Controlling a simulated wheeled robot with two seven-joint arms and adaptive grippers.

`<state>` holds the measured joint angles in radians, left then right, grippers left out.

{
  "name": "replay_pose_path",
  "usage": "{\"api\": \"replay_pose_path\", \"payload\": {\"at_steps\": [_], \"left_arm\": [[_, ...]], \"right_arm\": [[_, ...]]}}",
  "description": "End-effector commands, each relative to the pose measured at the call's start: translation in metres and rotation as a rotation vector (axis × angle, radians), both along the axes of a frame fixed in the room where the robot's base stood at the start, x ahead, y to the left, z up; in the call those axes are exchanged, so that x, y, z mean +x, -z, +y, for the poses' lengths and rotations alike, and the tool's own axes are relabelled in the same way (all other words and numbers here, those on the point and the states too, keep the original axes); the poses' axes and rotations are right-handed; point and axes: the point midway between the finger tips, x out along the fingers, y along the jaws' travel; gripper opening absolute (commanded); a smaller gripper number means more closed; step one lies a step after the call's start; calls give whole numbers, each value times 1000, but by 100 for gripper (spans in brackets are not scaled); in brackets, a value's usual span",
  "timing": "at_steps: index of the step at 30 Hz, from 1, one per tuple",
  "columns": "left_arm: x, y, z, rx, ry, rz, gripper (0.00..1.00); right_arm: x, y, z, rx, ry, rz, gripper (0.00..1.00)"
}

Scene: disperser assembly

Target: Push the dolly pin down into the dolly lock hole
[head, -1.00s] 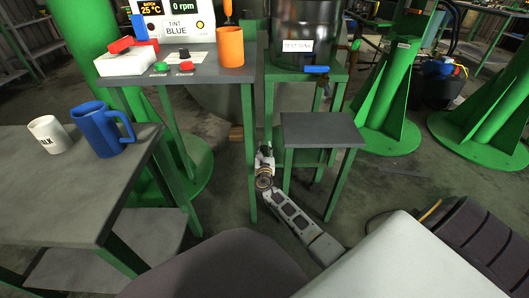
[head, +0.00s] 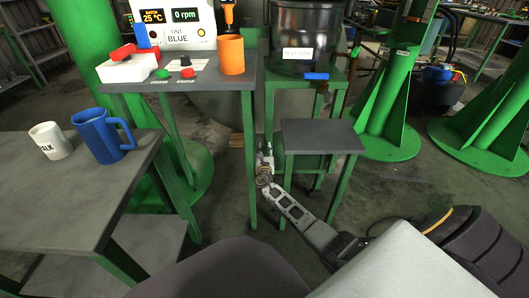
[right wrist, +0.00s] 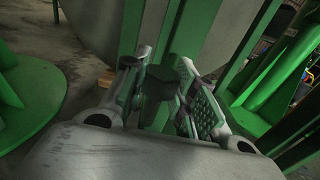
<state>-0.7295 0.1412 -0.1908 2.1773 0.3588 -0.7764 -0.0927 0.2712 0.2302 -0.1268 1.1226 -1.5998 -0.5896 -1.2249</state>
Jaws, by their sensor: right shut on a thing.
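My right gripper (head: 265,152) is low down between the green legs of the control table and a small low grey-topped stand. In the right wrist view, my right gripper (right wrist: 172,88) is shut on a dark piece (right wrist: 158,84). The piece may be the dolly pin, but its shape is mostly hidden by the fingers. Green legs stand close behind the fingers. I cannot make out the dolly lock hole in either view. My left gripper is not in view.
The control table (head: 215,92) carries an orange cup (head: 231,55) and buttons. The small stand (head: 320,135) is just right of my right gripper. A dark tank (head: 305,30) stands behind. A side table (head: 60,195) holds a white mug (head: 50,141) and a blue mug (head: 97,138).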

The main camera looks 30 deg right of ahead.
Motion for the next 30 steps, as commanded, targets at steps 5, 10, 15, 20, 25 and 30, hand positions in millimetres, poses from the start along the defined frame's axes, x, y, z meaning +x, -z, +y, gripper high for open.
{"api": "replay_pose_path", "payload": {"at_steps": [5,10,15,20,25,30], "left_arm": [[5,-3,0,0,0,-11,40],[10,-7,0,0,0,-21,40],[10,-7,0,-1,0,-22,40],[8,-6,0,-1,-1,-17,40],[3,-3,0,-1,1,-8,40],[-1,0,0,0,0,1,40]], "right_arm": [[4,-1,-2,-1,1,-2,0],[4,0,-3,-1,1,-2,0],[4,0,-3,-1,0,-2,0],[4,1,-2,-1,0,-1,0],[4,5,-2,-1,1,-1,0],[4,13,-2,-1,1,1,0]]}}
